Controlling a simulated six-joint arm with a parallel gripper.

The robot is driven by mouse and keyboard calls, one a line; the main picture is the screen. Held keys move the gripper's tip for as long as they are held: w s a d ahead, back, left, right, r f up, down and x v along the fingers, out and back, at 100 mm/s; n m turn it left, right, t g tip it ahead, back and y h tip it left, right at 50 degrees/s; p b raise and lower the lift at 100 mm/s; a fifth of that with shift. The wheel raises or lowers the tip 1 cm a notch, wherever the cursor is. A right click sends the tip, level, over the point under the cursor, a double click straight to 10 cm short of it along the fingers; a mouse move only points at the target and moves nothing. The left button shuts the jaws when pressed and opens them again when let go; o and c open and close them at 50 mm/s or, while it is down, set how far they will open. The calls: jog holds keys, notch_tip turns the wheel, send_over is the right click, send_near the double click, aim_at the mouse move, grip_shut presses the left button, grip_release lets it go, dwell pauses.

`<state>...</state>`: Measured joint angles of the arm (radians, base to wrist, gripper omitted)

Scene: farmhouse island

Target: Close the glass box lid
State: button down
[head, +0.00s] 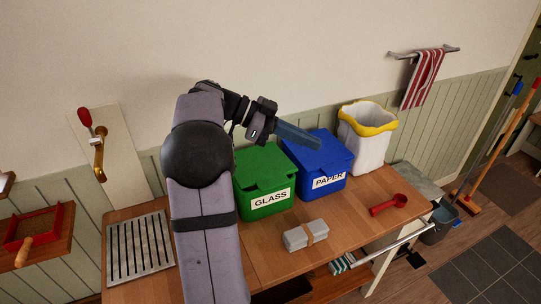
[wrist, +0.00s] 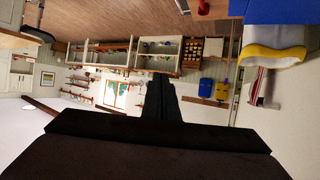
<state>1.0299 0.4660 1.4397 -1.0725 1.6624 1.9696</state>
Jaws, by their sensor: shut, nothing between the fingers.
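The green box marked GLASS (head: 266,201) stands on the wooden counter beside the wall. Its green lid (head: 262,165) lies over the top and looks down; I cannot tell whether it is fully flush. My arm covers part of the box's left side.
The blue PAPER box (head: 335,170) stands right of the green box; it also shows in the wrist view (wrist: 280,11). Beyond it is a white bin with a yellow rim (head: 367,125). A grey bundle (head: 306,235), red scoop (head: 389,204) and slotted metal tray (head: 140,245) lie on the counter.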

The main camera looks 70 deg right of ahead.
jog(key=w+f+n+t+y, duration=0.1)
jog(key=w+f+n+t, duration=0.2)
jog(key=w+t, duration=0.6)
jog(key=shift+w+d+f+n+t+y+p, duration=0.15)
jog(key=shift+w+d+n+t+y+p, duration=0.25)
jog(key=shift+w+n, duration=1.25)
jog(key=shift+w+m, duration=0.25)
jog(key=shift+m, duration=0.1)
jog(key=p, duration=0.4)
send_over(274, 184)
jog(key=f, duration=0.8)
jog(key=w+f, duration=0.1)
jog(key=f, duration=0.3)
jog(key=shift+a, duration=0.15)
jog(key=shift+s+f, duration=0.1)
jog(key=shift+f, duration=0.65)
jog(key=shift+f, duration=0.15)
